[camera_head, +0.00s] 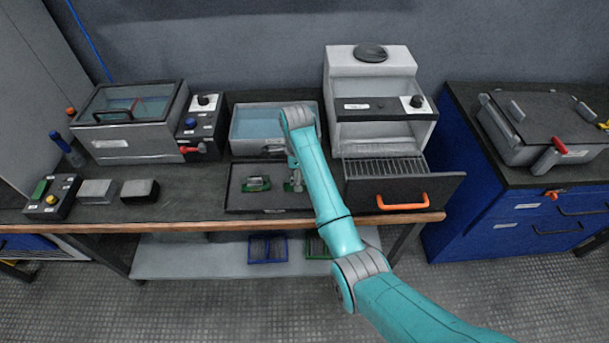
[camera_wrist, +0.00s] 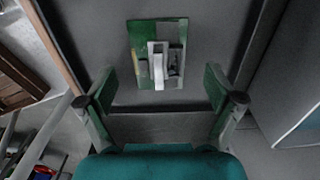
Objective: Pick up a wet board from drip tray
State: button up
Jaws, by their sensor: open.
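The drip tray (camera_head: 240,203) is a dark shallow tray at the middle of the bench front. A green board (camera_head: 257,183) with grey and white parts lies flat in it. In the wrist view the board (camera_wrist: 140,35) lies ahead of my gripper (camera_wrist: 158,78), roughly centred between the fingertips and apart from them. The fingers are open with nothing between them. In the head view my gripper is mostly hidden behind my teal arm, low over the right part of the tray. Whether the board is wet cannot be told.
A basin of blue liquid (camera_head: 250,124) stands behind the tray. To its right is a grey unit (camera_head: 370,75) with an open, orange-handled drawer (camera_head: 403,199). A lidded tank (camera_head: 126,142) and two small blocks stand left. Blue and green racks (camera_head: 267,248) lie on the lower shelf.

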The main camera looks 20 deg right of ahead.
jog(key=shift+f, duration=0.75)
grip_shut()
